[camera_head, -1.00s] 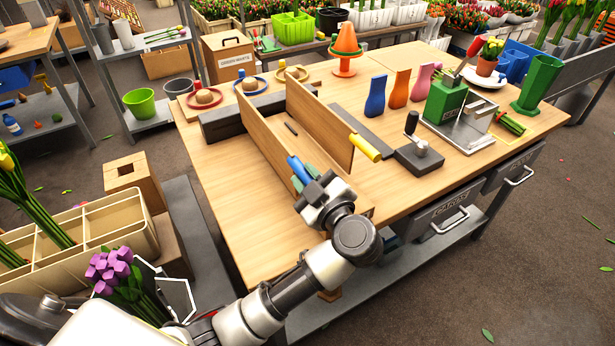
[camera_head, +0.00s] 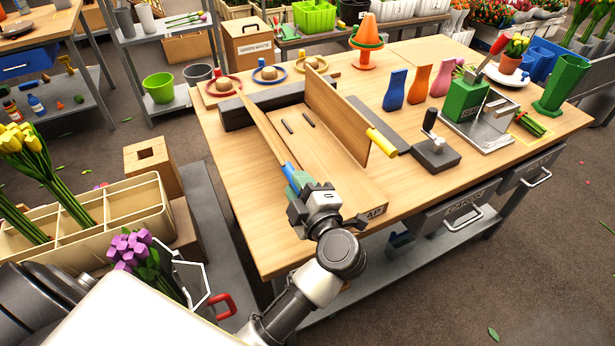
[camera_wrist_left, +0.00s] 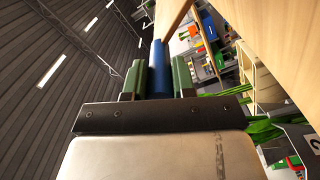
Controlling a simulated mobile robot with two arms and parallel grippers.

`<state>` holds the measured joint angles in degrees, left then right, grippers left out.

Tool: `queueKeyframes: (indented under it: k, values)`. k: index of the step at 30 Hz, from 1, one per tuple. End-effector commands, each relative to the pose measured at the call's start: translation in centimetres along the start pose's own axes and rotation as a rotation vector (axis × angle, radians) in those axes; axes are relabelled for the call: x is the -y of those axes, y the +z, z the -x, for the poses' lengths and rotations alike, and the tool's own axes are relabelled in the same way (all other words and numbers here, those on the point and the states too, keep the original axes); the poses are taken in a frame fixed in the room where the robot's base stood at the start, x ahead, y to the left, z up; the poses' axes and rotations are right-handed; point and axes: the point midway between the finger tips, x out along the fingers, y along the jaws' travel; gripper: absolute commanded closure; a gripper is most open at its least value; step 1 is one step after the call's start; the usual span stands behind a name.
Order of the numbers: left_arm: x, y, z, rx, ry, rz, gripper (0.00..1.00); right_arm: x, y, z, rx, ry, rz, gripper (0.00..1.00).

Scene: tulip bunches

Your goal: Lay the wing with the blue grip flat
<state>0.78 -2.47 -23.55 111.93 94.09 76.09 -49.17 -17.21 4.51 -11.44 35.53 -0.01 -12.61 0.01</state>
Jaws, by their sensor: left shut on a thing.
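The wing with the blue grip is a wooden board (camera_head: 262,130) on the left side of the wooden bed (camera_head: 318,165) on the workbench. It stands tilted, leaning outward to the left. My left gripper (camera_head: 298,182) is shut on its blue grip (camera_head: 289,170) at the near end. In the left wrist view the blue grip (camera_wrist_left: 159,70) sits between the two green fingers. The other wing (camera_head: 340,115), with a yellow grip (camera_head: 382,143), stands up on the right side. My right gripper is not visible.
A dark block with a knob (camera_head: 433,150) stands to the right. The bench's front left is clear.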

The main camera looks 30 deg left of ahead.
Motion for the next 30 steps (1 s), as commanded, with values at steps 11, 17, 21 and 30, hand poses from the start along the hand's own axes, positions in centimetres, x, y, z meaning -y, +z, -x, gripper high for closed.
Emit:
queueKeyframes:
  k: [11,17,21,30]
  values:
    - [1.08,-0.46,0.05,0.002,-0.002,-0.012,1.00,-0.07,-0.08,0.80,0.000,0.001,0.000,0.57]
    - [1.19,-0.45,0.06,0.002,-0.003,-0.013,1.00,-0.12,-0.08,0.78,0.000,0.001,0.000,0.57]
    - [1.20,-0.43,0.06,0.002,-0.003,-0.013,1.00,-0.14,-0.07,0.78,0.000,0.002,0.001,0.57]
    - [1.08,-0.46,0.04,0.001,-0.002,-0.010,0.49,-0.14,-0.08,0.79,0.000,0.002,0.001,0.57]
